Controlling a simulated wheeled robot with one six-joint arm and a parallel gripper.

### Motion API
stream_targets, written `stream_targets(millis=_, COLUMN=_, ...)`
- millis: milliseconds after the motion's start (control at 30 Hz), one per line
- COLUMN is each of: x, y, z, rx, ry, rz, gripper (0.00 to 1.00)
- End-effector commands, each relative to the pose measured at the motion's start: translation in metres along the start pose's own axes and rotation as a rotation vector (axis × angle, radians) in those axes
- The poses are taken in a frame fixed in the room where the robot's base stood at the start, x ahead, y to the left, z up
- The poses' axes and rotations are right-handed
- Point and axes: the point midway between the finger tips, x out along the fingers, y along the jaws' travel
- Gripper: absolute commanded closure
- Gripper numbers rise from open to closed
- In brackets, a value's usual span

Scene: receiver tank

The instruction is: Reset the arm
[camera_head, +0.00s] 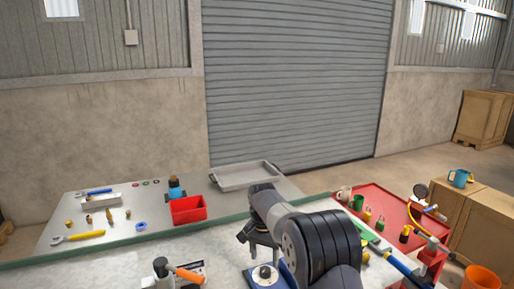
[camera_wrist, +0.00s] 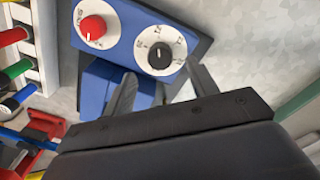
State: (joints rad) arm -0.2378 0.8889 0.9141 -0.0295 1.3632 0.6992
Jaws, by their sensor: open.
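My gripper (camera_wrist: 163,88) is open, its two dark fingers apart with nothing seen between them. In the wrist view it is just below a blue control box (camera_wrist: 122,18). The box has a red knob (camera_wrist: 92,28) and a black knob (camera_wrist: 160,55), each on a white dial. In the head view my arm reaches forward over the near bench, and my gripper (camera_head: 250,236) points down above the blue box (camera_head: 254,277). Part of the box is hidden by my arm. I cannot tell whether the fingers touch it.
An orange-handled hammer (camera_head: 186,273) lies left of the box. A red tray table (camera_head: 372,197) with mugs and a gauge is at right. The back bench holds a red bin (camera_head: 188,209), a grey tray (camera_head: 245,176) and small tools. The near bench's left part is clear.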

Motion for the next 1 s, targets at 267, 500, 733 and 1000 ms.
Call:
stream_targets(millis=267, x=0.052, y=0.001, z=0.000, rx=-0.013, ry=0.000, rz=0.001, gripper=0.45)
stream_targets(millis=500, x=0.050, y=0.001, z=0.000, rx=-0.220, ry=0.009, rz=0.000, gripper=0.45)
stream_targets(millis=733, x=0.050, y=0.002, z=0.000, rx=-0.411, ry=0.016, rz=0.000, gripper=0.45)
stream_targets(millis=1000, x=0.049, y=0.002, z=0.000, rx=-0.634, ry=0.025, rz=0.000, gripper=0.45)
